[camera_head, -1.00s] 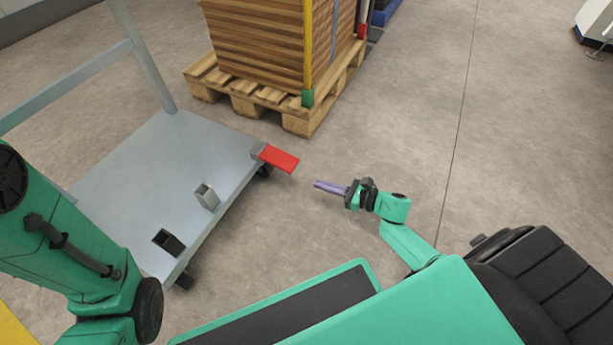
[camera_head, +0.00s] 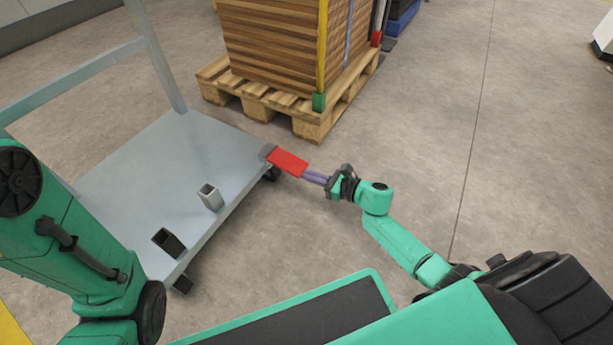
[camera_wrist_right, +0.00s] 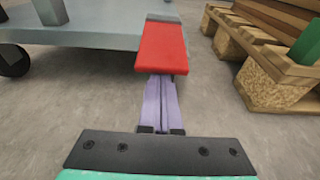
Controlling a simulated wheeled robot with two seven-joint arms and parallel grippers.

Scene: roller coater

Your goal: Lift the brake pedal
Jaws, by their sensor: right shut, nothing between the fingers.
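The brake pedal (camera_head: 288,162) is a flat red plate sticking out from the corner of a grey cart (camera_head: 140,165). It also shows in the right wrist view (camera_wrist_right: 162,48), straight ahead, with the cart's deck behind it on the left. My right gripper (camera_head: 309,176) has its purple fingers shut with nothing between them. In the wrist view its fingertips (camera_wrist_right: 160,78) reach the near end of the pedal and their tips seem to pass under its edge; whether they touch is not clear. My left arm shows at the left, but its gripper is out of view.
A wooden pallet (camera_head: 312,125) with stacked boards (camera_head: 270,45) stands behind the pedal, to the right of the cart. Two short square tubes, one grey (camera_head: 210,196) and one dark (camera_head: 168,242), are on the cart. The floor right of the pedal is clear.

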